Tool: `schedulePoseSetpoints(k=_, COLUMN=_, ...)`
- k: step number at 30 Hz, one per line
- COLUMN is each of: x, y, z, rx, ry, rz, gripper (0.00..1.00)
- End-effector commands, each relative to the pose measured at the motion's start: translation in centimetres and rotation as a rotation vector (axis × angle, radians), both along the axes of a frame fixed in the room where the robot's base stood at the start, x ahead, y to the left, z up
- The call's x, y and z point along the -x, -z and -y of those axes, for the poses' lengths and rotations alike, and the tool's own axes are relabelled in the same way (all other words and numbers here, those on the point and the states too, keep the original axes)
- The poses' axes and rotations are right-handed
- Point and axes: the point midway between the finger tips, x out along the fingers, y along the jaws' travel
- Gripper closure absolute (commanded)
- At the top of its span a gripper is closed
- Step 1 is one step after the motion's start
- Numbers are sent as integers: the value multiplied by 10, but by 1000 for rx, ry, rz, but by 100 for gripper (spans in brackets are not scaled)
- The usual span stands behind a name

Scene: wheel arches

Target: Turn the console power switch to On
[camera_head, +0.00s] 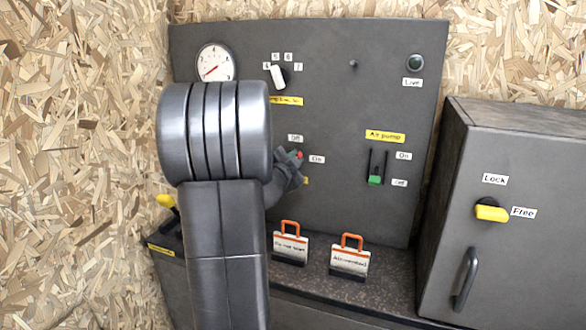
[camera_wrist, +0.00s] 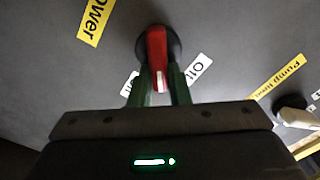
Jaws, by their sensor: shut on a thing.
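The console power switch is a red knob with a white pointer line (camera_wrist: 157,48) on a round dark base. In the head view only a small red part of it (camera_head: 299,155) shows beyond my gripper (camera_head: 289,168). My gripper is shut on the knob, with its green fingers (camera_wrist: 160,80) on either side of it in the wrist view. The pointer line faces between the Off label (camera_head: 295,138) and the On label (camera_head: 317,159). The yellow Power label (camera_wrist: 95,18) is partly cut off in the wrist view.
The panel also holds a gauge (camera_head: 215,63), a pump dial (camera_head: 278,77), a green-handled air pump lever (camera_head: 374,180) and a dark Live lamp (camera_head: 415,63). Two orange-handled tags (camera_head: 290,247) (camera_head: 348,262) stand below. A cabinet with a yellow latch (camera_head: 491,211) is at right.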

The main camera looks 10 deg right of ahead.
Motion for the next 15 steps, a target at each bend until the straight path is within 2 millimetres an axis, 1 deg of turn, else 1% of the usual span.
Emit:
schedulePoseSetpoints(k=1, x=1, y=5, z=1, rx=-38, ry=1, rz=26, gripper=100)
schedulePoseSetpoints(k=15, x=2, y=12, z=3, rx=-382, ry=0, rz=257, gripper=100)
